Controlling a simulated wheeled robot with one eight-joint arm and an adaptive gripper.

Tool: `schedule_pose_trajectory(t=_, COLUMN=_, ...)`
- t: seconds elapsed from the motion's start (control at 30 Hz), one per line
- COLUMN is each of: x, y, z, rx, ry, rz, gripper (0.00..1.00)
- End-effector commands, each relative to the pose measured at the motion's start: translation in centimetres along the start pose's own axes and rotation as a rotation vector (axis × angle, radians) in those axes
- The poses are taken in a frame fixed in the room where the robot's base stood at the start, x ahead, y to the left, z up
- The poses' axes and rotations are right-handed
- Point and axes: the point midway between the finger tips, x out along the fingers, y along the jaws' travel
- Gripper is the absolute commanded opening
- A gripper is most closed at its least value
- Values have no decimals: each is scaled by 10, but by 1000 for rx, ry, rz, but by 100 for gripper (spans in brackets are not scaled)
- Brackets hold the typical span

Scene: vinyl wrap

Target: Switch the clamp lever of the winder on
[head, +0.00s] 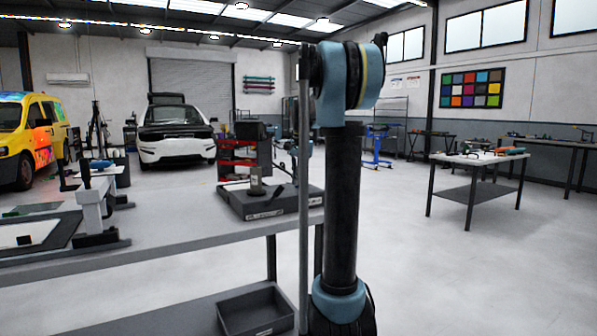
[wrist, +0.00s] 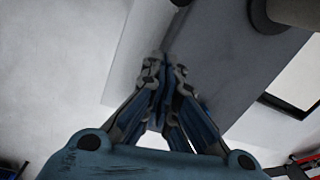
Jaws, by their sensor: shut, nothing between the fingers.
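A machine with a dark base (head: 262,203) and a short metallic cylinder (head: 257,183) stands on the right end of the workbench; it may be the winder. My arm stands in front of its right side. A grey frame with an upright black handle (head: 85,175) stands at the left of the bench. I cannot tell which part is the clamp lever. In the wrist view my gripper (wrist: 165,62) is shut and empty, its fingertips together over a grey surface. In the head view I cannot make the gripper out clearly.
The grey workbench (head: 170,229) has an open bin (head: 256,311) on its lower shelf. In the wrist view a rounded grey part (wrist: 297,12) shows at the top right. A side table (head: 478,159) stands at the right, with free floor between.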

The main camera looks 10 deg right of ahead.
Motion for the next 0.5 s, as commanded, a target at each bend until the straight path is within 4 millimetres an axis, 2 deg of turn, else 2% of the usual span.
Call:
schedule_pose_trajectory(t=0.13, x=23, y=0, z=0, rx=0, ry=0, rz=0, gripper=0)
schedule_pose_trajectory(t=0.3, x=13, y=0, z=22, rx=-3, ry=0, rz=0, gripper=0)
schedule_pose_trajectory(t=0.5, x=8, y=0, z=36, rx=-2, ry=-1, rz=0, gripper=0)
